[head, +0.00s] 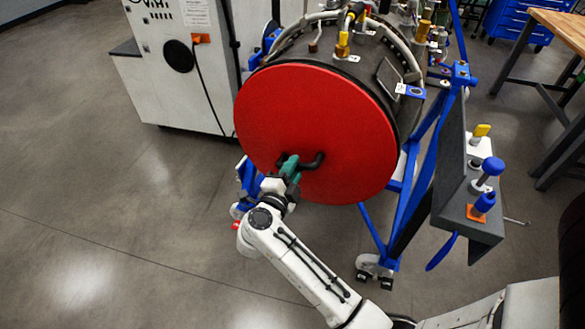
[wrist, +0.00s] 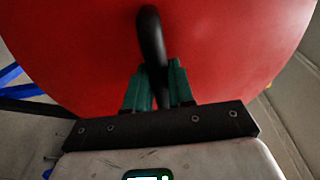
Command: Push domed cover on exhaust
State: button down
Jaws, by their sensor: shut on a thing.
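A large round red cover (head: 310,122) sits against the near end of the dark cylindrical turbine body (head: 402,112) in the head view. Its face also fills most of the wrist view (wrist: 225,50). A black bar handle (head: 316,160) stands out from the lower middle of the cover. My gripper (head: 290,165) has its green fingers shut on this handle. In the wrist view the handle (wrist: 150,38) runs down between the two green fingers (wrist: 157,85). Whether the cover is fully seated on the exhaust rim cannot be told, as its back is hidden.
A blue wheeled stand (head: 416,180) carries the turbine. A grey shelf (head: 455,200) with blue, orange and yellow tools juts out at its right. A white cabinet (head: 190,75) stands behind left. A wooden workbench (head: 562,25) is at far right. The floor at left is clear.

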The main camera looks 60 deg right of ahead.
jog(key=shift+d+r, duration=0.35)
jog(key=shift+d, duration=0.1)
jog(key=c, duration=1.3)
grip_release()
jog(key=shift+d, duration=0.2)
jog(key=shift+o, duration=0.6)
jog(key=shift+d+f+g, duration=0.1)
jog(key=shift+d+g, duration=0.15)
jog(key=shift+g, duration=0.05)
jog(key=o, duration=0.4)
jog(key=shift+a+f, duration=0.25)
jog(key=shift+a, duration=0.05)
jog(key=shift+o, duration=0.2)
jog(key=shift+a, duration=0.1)
jog(key=s+a+p, duration=0.1)
jog(key=a+p, duration=0.1)
jog(key=a, duration=0.5)
jog(key=shift+s+f, duration=0.1)
